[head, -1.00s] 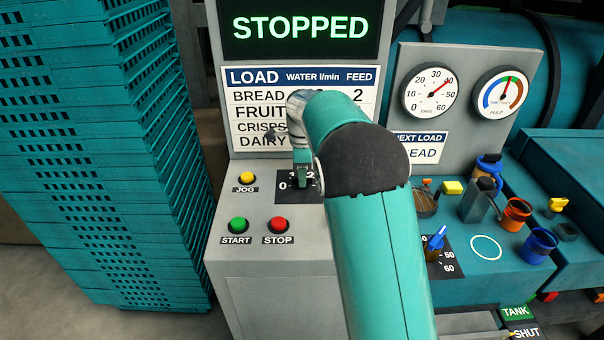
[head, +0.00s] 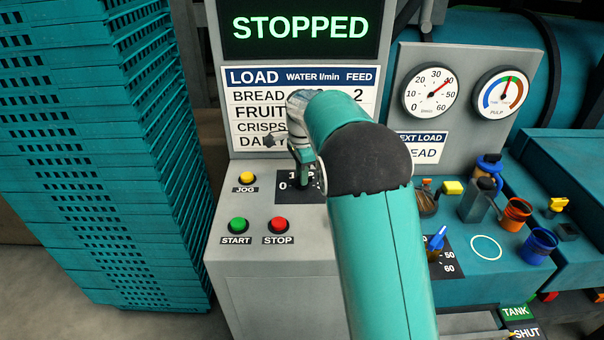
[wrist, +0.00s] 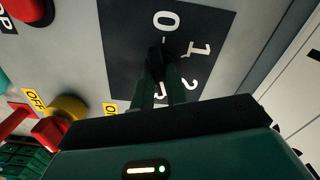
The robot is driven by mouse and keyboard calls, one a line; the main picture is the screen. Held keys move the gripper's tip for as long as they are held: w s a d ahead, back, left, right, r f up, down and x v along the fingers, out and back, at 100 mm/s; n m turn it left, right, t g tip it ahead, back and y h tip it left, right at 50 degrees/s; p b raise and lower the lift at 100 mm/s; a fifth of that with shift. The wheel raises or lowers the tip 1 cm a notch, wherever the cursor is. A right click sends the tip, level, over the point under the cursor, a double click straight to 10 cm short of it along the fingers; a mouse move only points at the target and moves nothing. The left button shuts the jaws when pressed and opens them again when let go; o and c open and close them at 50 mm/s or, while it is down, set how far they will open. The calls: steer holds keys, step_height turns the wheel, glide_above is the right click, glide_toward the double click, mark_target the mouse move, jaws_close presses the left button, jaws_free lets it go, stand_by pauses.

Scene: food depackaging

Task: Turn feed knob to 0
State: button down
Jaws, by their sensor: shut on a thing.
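The feed knob (wrist: 155,62) is small and black, in the middle of a black dial plate (wrist: 125,45) with white numbers 0, 1, 2 and a partly hidden 3. My gripper (wrist: 162,80) is shut on the knob, its two dark fingers on either side of it. In the wrist view the knob's upper end lies towards the 0, but I cannot tell its exact setting. In the head view my gripper (head: 304,172) is over the dial plate (head: 287,196), with the 0 showing at its left; my arm hides the plate's right part.
A yellow JOG button (head: 247,178), green START button (head: 237,225) and red STOP button (head: 279,225) sit left of and below the dial. The display (head: 300,27) reads STOPPED. Teal crates (head: 75,150) are stacked at left. A blue-handled knob (head: 436,240) is at right.

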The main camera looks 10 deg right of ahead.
steer(key=n, duration=0.4)
steer(key=shift+n, duration=0.4)
steer(key=n, duration=0.3)
steer(key=shift+n, duration=0.3)
steer(key=n, duration=1.2)
steer(key=shift+n, duration=0.3)
steer(key=n, duration=0.3)
steer(key=shift+n, duration=0.4)
steer(key=n, duration=0.3)
steer(key=shift+n, duration=2.1)
